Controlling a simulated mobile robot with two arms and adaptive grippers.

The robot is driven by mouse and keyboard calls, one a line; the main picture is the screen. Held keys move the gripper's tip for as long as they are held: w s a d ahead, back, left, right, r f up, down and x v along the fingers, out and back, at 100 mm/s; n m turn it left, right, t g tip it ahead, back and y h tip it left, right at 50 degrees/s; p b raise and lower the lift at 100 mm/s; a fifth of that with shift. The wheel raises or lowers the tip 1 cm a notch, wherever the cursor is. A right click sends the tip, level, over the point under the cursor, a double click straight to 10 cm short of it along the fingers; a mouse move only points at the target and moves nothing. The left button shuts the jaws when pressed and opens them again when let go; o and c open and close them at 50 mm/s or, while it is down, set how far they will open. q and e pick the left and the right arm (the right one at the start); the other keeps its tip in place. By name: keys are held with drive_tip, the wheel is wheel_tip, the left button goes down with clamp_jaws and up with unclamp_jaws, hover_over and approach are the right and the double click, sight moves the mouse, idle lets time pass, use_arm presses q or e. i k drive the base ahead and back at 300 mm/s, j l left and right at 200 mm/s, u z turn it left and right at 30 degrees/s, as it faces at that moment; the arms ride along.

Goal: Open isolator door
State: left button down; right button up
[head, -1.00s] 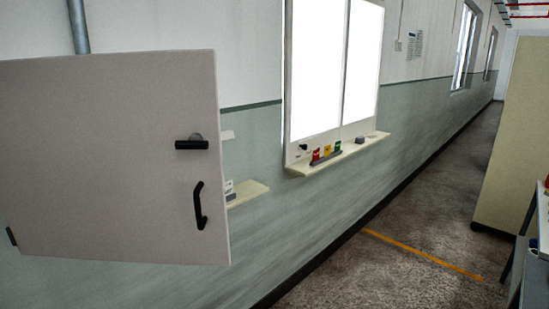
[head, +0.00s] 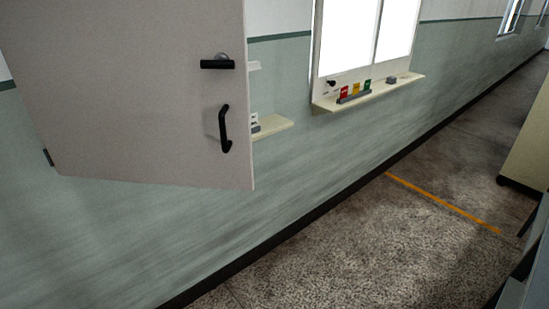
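The isolator door (head: 140,90) is a light grey panel at the upper left of the head view. It stands swung out at an angle from the wall. A black lever handle (head: 218,64) sits near its right edge, with a black pull handle (head: 224,130) below it. A dark hinge (head: 48,157) shows at its lower left. The door's top is cut off, and the inside of the isolator is hidden behind the panel. Neither of my grippers is in view.
A cream ledge (head: 370,94) with red, yellow and green items runs below a bright window (head: 345,35). A smaller ledge (head: 270,127) is partly behind the door. The floor (head: 350,250) is clear around an orange line (head: 440,202). A beige cabinet (head: 528,150) stands at the right edge.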

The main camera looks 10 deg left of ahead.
sight(118, 90)
drive_tip(key=j+z, duration=0.2)
drive_tip(key=z, duration=0.25)
drive_tip(key=j+z, duration=0.2)
drive_tip(key=z, duration=0.25)
drive_tip(key=j+z, duration=0.2)
drive_tip(key=z, duration=0.25)
drive_tip(key=j+z, duration=0.2)
drive_tip(key=z, duration=0.25)
